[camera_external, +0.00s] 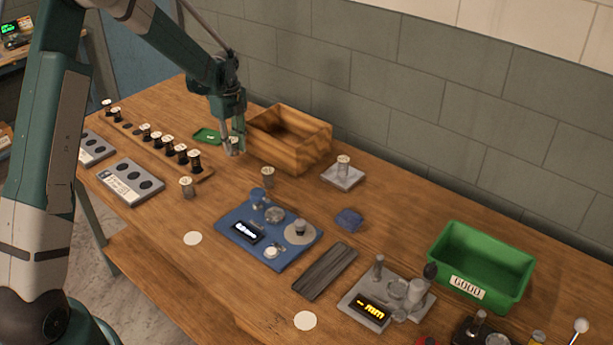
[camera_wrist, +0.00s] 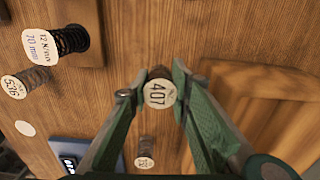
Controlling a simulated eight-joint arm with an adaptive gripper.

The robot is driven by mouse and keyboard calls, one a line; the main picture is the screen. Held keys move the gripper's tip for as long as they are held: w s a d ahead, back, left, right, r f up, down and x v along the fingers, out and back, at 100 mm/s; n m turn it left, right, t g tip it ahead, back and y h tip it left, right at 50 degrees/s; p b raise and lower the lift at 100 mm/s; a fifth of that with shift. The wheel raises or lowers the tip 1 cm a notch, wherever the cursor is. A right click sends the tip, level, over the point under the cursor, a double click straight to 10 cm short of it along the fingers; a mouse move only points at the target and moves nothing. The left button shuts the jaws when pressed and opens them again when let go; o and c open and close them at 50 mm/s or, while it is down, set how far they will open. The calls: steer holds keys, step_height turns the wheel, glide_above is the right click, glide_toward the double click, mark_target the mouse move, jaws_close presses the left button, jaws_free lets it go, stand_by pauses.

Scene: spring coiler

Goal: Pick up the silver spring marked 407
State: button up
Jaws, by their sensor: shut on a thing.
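The spring marked 407 (camera_wrist: 159,94) is between my fingertips in the wrist view, its round white label facing the camera. Its coils are mostly hidden under the label. My gripper (camera_wrist: 153,88) is shut on it, one finger on each side. In the external view my gripper (camera_external: 234,146) points down at the left front of the wooden box, with the spring's pale top showing between the fingers. Whether the spring touches the table is unclear.
A wooden box (camera_external: 318,148) stands close to my gripper's right. A rail of labelled springs (camera_external: 170,150) is to its left. Loose springs stand nearby (camera_external: 187,188), (camera_external: 267,177). A blue device (camera_external: 283,258) and a green GOOD bin (camera_external: 513,257) are further right.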

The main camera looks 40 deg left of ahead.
mark_target(233, 140)
steer(key=shift+r, duration=3.6)
steer(key=shift+r, duration=0.1)
